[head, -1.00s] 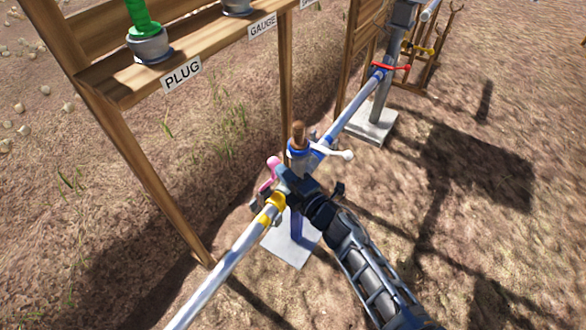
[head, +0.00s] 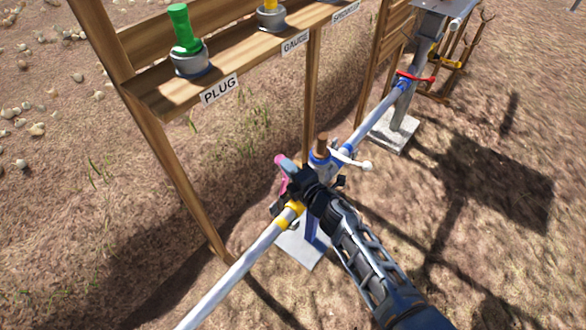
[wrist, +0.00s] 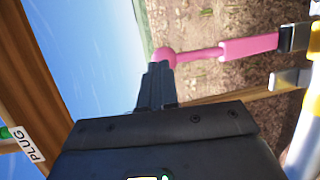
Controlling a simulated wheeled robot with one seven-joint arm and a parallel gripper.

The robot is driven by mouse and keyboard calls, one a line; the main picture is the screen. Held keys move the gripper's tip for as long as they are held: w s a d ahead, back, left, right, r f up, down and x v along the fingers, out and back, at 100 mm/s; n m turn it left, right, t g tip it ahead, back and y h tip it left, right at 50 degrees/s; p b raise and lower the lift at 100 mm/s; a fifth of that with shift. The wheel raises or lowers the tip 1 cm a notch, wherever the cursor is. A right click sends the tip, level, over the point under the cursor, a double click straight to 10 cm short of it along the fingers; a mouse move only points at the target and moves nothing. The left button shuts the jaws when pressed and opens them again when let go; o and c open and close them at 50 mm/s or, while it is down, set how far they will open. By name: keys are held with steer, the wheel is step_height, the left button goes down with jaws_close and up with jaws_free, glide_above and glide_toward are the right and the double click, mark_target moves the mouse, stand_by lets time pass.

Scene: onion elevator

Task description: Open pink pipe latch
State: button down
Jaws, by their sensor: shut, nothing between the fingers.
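The pink pipe latch (head: 283,178) sits at the pipe joint, partly hidden behind my gripper in the head view. In the wrist view, the pink latch (wrist: 246,47) runs left from a grey metal mount to a round knob. My gripper (head: 287,165) is shut and empty. In the wrist view, its closed fingertips (wrist: 158,70) are right by the knob and overlap its lower left edge. I cannot tell for sure whether they touch it.
The pipe (head: 240,270) runs diagonally, with a yellow collar (head: 289,216) below the latch and a white-handled valve (head: 352,158) above it. A wooden rack (head: 150,95) holds a green plug (head: 184,30) at left. A red-handled valve (head: 415,78) is farther off. Open ground lies at right.

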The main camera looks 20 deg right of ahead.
steer(key=w+a+b, duration=0.3)
steer(key=w+a, duration=0.1)
steer(key=w, duration=0.1)
steer(key=shift+w+a, duration=0.2)
steer(key=shift+w, duration=0.2)
steer(key=shift+a+r, duration=0.1)
steer(key=shift+r, duration=0.05)
